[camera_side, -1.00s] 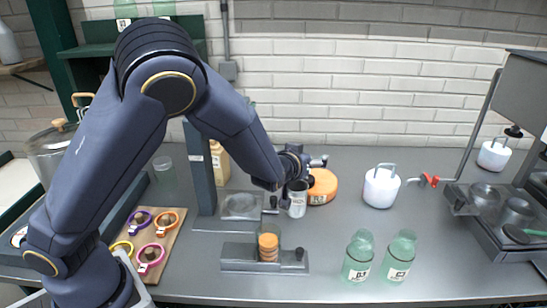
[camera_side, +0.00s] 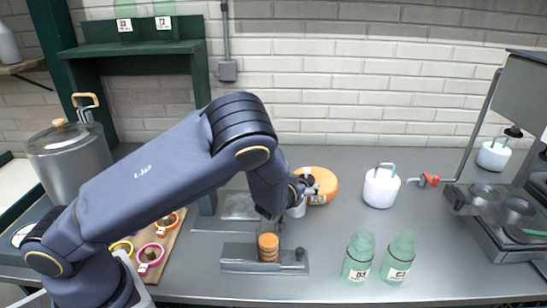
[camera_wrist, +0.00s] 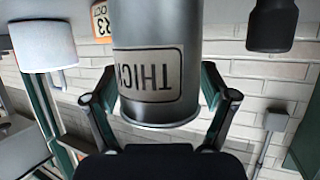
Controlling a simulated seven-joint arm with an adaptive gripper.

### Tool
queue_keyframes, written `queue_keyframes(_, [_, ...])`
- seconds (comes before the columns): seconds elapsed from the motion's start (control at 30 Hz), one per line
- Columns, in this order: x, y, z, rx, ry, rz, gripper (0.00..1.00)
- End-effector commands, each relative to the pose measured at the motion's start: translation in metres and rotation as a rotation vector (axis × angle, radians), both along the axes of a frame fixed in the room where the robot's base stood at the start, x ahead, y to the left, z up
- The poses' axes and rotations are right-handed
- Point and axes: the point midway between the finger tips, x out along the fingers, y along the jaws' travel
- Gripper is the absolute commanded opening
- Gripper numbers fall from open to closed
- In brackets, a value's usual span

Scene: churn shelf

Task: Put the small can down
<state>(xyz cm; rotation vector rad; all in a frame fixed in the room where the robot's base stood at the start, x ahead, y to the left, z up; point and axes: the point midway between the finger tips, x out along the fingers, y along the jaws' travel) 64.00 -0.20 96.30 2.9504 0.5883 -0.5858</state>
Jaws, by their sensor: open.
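The small can (camera_side: 298,209) is grey metal and stands on the grey worktop, mostly hidden behind my arm in the side view. In the wrist view the can (camera_wrist: 160,30) fills the upper middle, upside down, with a pale label reading "THICK", partly cut off. My gripper (camera_side: 303,188) is low at the can. In the wrist view the fingers of my gripper (camera_wrist: 160,85) are open, one on each side of the can. Whether either finger touches it is hard to tell.
An orange round tub (camera_side: 321,186) stands close behind the can. A white canister (camera_side: 381,187) is to the right. A metal fixture (camera_side: 240,258) with stacked orange discs is in front. Two green bottles (camera_side: 358,258) (camera_side: 399,258) stand front right. Worktop between bottles and canister is clear.

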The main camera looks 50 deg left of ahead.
Motion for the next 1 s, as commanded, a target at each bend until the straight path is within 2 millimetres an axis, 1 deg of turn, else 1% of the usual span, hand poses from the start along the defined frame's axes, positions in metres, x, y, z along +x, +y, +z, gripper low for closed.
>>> queue_keyframes(0.07, [-0.0001,-0.0001,0.0002,0.000,0.000,0.000,0.84])
queue_keyframes(0.1, [-0.0002,-0.0002,0.0002,0.000,0.000,0.000,0.82])
queue_keyframes(0.7, [-0.0004,-0.0003,0.0003,0.000,0.000,0.000,0.19])
queue_keyframes(0.73, [-0.0002,-0.0002,0.0007,0.000,-0.001,0.000,0.18])
queue_keyframes(0.77, [-0.0002,-0.0002,0.0007,0.000,-0.001,0.000,0.13])
queue_keyframes(0.93, [-0.0002,-0.0003,0.0014,0.000,-0.001,0.000,0.12])
queue_keyframes(1.0, [0.0001,-0.0005,0.0059,0.000,-0.002,-0.001,0.12])
